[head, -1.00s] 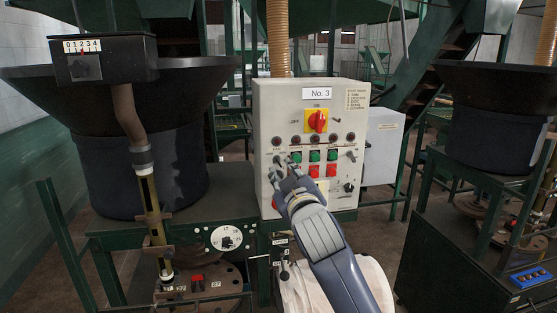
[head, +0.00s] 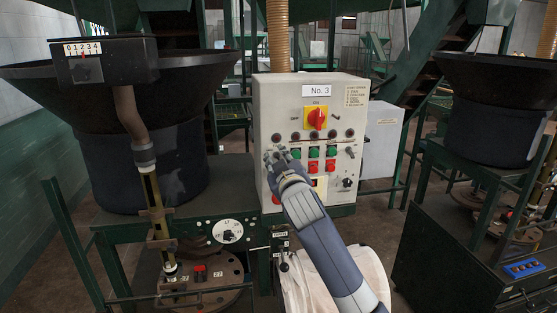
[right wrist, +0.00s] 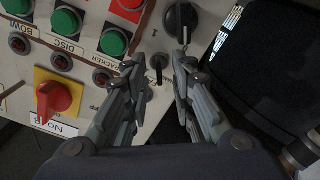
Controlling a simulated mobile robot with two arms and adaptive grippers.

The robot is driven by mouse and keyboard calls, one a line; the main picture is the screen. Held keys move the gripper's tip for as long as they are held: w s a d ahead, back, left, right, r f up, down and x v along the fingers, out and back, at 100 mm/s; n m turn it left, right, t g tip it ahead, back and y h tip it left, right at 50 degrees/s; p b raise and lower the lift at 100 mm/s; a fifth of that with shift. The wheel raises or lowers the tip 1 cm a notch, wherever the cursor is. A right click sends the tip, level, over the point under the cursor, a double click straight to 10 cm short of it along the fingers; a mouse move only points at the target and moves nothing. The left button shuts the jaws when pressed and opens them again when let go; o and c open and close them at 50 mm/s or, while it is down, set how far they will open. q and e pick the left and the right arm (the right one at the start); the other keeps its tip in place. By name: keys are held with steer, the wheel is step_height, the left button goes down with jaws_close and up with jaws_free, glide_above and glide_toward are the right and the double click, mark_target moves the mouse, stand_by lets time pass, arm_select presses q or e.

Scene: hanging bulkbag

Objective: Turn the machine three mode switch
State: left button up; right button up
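The control box labelled No. 3 (head: 338,108) stands in the middle of the head view. My right gripper (head: 274,158) is at the left side of its front, in front of the row of buttons. In the right wrist view the panel is upside down. There my right gripper (right wrist: 157,72) is open, with a small dark lever switch (right wrist: 158,62) between its fingertips. I cannot tell whether the fingers touch it. Its label is unreadable, so I cannot confirm which switch it is. A larger black knob (right wrist: 181,19) lies just beyond the fingertips. My left gripper is not in view.
The panel has a yellow-and-red rotary switch (head: 316,118), green buttons and red buttons (head: 331,165). A black hopper (head: 135,170) stands close on the left, with a dial (head: 228,231) below it. A white bag (head: 350,275) hangs beneath my right arm.

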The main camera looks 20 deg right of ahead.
jaws_close()
steer(key=shift+f+m+b, duration=0.1)
steer(key=shift+m+b, duration=0.35)
steer(key=shift+m, duration=0.75)
steer(key=shift+s+d+m, duration=0.1)
steer(key=shift+d+m, duration=0.05)
steer(key=shift+m, duration=2.15)
steer(key=shift+d+m, duration=0.15)
steer(key=shift+m, duration=2.45)
steer(key=shift+o, duration=1.1)
jaws_free()
